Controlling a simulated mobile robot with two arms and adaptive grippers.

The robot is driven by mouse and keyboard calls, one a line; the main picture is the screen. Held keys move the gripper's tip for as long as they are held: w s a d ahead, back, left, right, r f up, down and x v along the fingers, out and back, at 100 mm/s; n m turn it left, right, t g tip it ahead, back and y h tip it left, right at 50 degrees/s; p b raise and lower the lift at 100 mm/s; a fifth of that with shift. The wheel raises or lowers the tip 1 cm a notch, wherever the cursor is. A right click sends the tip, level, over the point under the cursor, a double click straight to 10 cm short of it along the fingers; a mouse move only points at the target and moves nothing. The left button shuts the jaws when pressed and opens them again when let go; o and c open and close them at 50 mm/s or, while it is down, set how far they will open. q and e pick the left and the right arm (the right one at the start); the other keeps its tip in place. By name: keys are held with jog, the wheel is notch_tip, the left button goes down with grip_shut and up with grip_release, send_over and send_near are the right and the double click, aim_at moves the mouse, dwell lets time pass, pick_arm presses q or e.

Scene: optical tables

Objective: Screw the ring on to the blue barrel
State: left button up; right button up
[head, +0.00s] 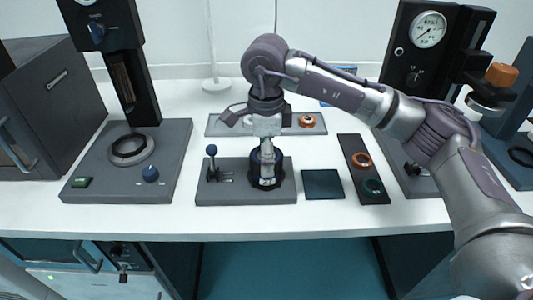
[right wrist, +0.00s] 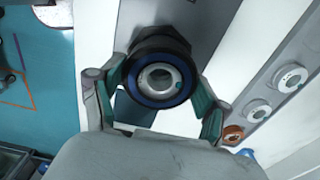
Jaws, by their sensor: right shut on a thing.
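My right gripper (head: 266,128) points straight down over the barrel's top. The ring appears to be around or on top of the barrel; I cannot tell whether the threads engage. My left gripper is not in view.
A small lever (head: 212,160) stands left of the barrel on the fixture. A dark square pad (head: 322,184) and a black tray (head: 349,150) with orange and green rings are to the right. A grey tray (head: 220,126) lies behind. Tall instruments stand at both sides.

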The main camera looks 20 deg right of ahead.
jog(key=shift+c, duration=0.6)
jog(key=m, duration=0.6)
jog(key=shift+f, duration=0.1)
jog(key=o, duration=1.4)
